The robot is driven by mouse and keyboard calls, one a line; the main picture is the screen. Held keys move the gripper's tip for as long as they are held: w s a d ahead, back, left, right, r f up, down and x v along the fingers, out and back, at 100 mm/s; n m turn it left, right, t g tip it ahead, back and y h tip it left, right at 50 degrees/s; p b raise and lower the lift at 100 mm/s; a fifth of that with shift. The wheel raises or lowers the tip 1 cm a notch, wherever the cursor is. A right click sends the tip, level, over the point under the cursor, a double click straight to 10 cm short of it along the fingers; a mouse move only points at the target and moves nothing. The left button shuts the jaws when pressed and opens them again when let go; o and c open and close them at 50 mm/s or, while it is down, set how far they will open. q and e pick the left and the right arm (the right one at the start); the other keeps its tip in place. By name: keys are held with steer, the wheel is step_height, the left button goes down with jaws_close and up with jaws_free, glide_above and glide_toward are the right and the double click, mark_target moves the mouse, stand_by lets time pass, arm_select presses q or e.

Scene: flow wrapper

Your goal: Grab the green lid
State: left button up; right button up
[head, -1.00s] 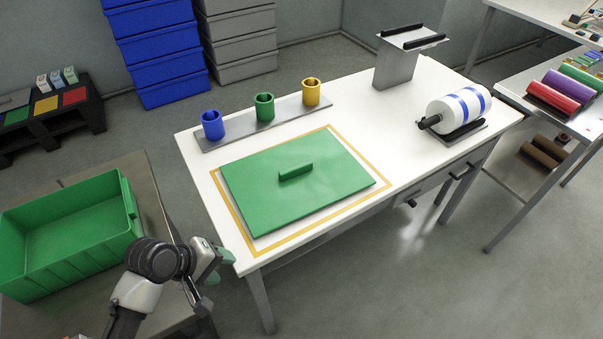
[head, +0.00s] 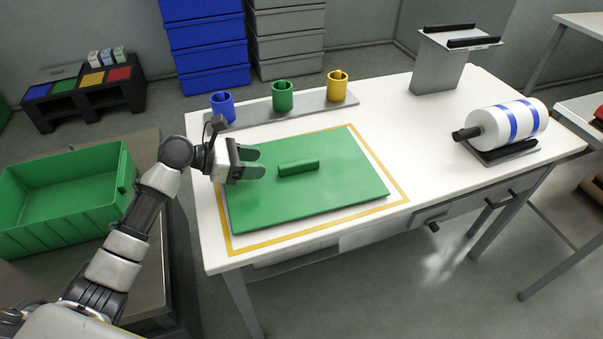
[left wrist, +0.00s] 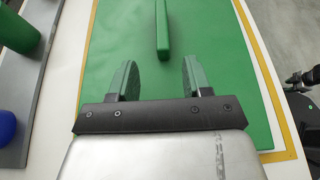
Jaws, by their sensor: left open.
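The green lid (head: 320,187) lies flat on the white table, inside a yellow outline. A green bar handle (head: 298,167) stands up from its middle. My left gripper (head: 255,163) is over the lid's left part, to the left of the handle and apart from it. Its two green-padded fingers are open with nothing between them. In the left wrist view the open fingers (left wrist: 158,80) are over the lid (left wrist: 215,60), and the handle (left wrist: 162,30) is ahead, roughly in line with the gap between them.
A grey strip with blue (head: 223,106), green (head: 283,96) and yellow (head: 337,85) cups stands behind the lid. A film roll (head: 505,122) and a grey stand (head: 440,65) are on the table's right. An open green crate (head: 60,215) is at the left.

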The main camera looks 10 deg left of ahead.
mark_target(283, 166)
arm_select(q)
steer(key=shift+x, duration=0.85)
steer(key=shift+w+d+f, duration=0.15)
steer(key=shift+d, duration=0.2)
steer(key=x, duration=0.4)
steer(key=shift+d+f+b, duration=0.15)
steer(key=shift+d+b, duration=0.05)
steer(key=shift+b, duration=0.2)
steer(key=shift+w+d+f, duration=0.1)
steer(key=shift+w+d, duration=0.05)
steer(key=shift+d, duration=0.1)
arm_select(e)
steer(key=w, duration=0.2)
steer(key=shift+w+d, duration=0.2)
steer(key=shift+w, duration=0.15)
arm_select(q)
steer(key=shift+c, duration=0.5)
jaws_close()
